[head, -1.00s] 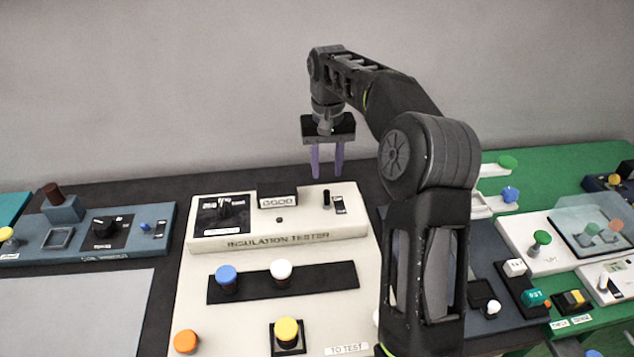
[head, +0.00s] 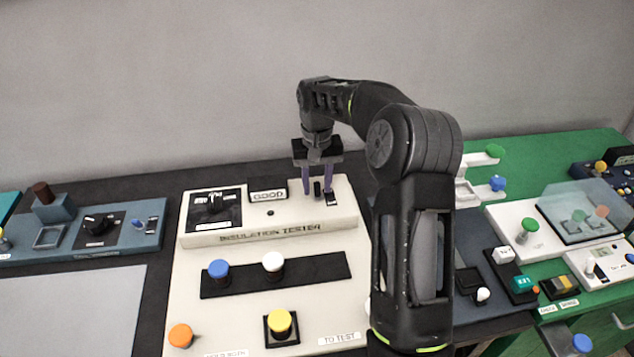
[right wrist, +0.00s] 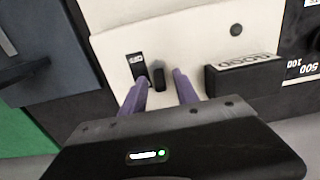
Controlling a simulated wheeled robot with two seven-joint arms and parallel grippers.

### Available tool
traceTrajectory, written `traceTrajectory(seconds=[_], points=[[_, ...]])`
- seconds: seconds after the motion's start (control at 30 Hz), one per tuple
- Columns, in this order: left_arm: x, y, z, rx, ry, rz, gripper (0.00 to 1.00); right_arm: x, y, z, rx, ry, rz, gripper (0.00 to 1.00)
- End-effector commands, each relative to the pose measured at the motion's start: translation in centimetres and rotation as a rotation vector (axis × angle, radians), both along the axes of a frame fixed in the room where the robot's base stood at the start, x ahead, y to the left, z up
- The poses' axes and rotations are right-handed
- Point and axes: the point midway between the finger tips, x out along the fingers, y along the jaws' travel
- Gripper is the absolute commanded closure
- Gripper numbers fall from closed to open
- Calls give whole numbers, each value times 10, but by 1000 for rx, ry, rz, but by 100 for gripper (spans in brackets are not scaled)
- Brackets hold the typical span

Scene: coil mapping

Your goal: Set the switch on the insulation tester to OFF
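The insulation tester (head: 270,237) is a cream panel in the middle of the head view, with its name on the front edge of its raised back part. Its small black switch (head: 318,188) stands at the upper right of that part, beside a black and white label (head: 331,198). In the right wrist view the switch (right wrist: 159,79) lies between the fingertips, with the label (right wrist: 136,68) to its left. My right gripper (head: 317,192) points down with its two purple fingers apart, one on each side of the switch. I cannot tell whether they touch it. My left gripper is not in view.
The tester also carries a rotary knob (head: 215,204), a dark block marked GOOD (head: 267,190), and blue (head: 218,269), white (head: 273,262), yellow (head: 279,322) and orange (head: 180,336) knobs. A blue-grey panel (head: 130,228) stands left; a green table (head: 560,160) with devices is at right.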

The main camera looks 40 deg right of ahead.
Motion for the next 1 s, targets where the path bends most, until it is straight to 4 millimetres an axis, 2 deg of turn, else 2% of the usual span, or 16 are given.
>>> traceTrajectory(seconds=[0.2,0.63,1.0], points=[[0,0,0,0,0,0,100,0,0,0,0,0,0,65],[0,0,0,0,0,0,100,0,0,0,0,0,0,100],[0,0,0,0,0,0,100,0,0,0,0,-1,0,100]])
